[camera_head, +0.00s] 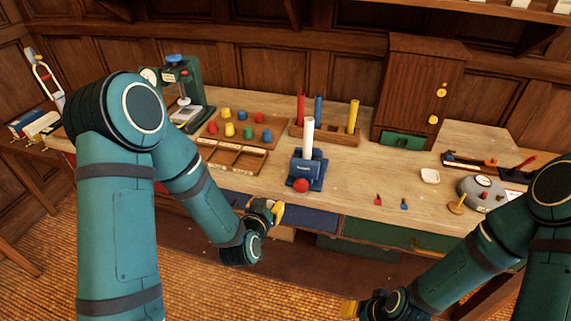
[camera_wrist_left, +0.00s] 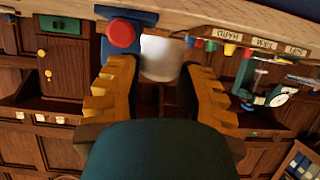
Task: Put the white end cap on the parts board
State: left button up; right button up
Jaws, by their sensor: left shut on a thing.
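My left gripper (camera_head: 265,213) is in front of the bench's front edge, its yellow fingers around the white end cap. In the left wrist view, which is upside down, the white end cap (camera_wrist_left: 161,58) sits between the two yellow fingers. The cap is hidden in the head view. The parts board (camera_head: 262,142) lies on the bench behind and to the left of the gripper, with several red, yellow, green and blue caps on it. My right gripper (camera_head: 352,308) shows only partly at the bottom edge; its jaws are unclear.
A blue holder (camera_head: 308,172) with a white rod and red knob stands near the front edge. A labelled compartment tray (camera_head: 232,157) lies before the parts board. A rack (camera_head: 340,137) of coloured rods and a green press (camera_head: 190,90) stand behind.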

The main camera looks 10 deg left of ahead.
pick_arm(q)
jog(key=s+d+r+m+g+h, duration=0.35)
jog(key=d+r+m+h, duration=0.4)
jog(key=d, duration=0.55)
jog(key=shift+w+d+f+m+g+h, duration=1.5)
jog(key=shift+w+f+m+g+h, duration=0.4)
jog(key=shift+f+m, duration=0.7)
notch_tip(320, 180, up, 11)
jog(key=w+d+n+t+y, duration=0.1)
jog(key=w+n+t+y, duration=0.1)
jog(key=n+t+y, duration=0.5)
jog(key=shift+d+f+n+y, duration=0.2)
jog(key=shift+d+n+y, duration=0.1)
jog(key=shift+n+y, duration=2.25)
jog(key=shift+n+h, duration=0.3)
jog(key=s+a+f+m+g+h, duration=0.1)
jog(key=a+f+m+g+h, duration=0.1)
jog(key=f+m+g+h, duration=0.3)
jog(key=s+a+f+m+g+h, duration=0.2)
jog(key=f+m+g+h, duration=0.4)
jog(key=m, duration=0.6)
jog(key=shift+g+h, duration=0.55)
jog(key=shift+h, duration=0.65)
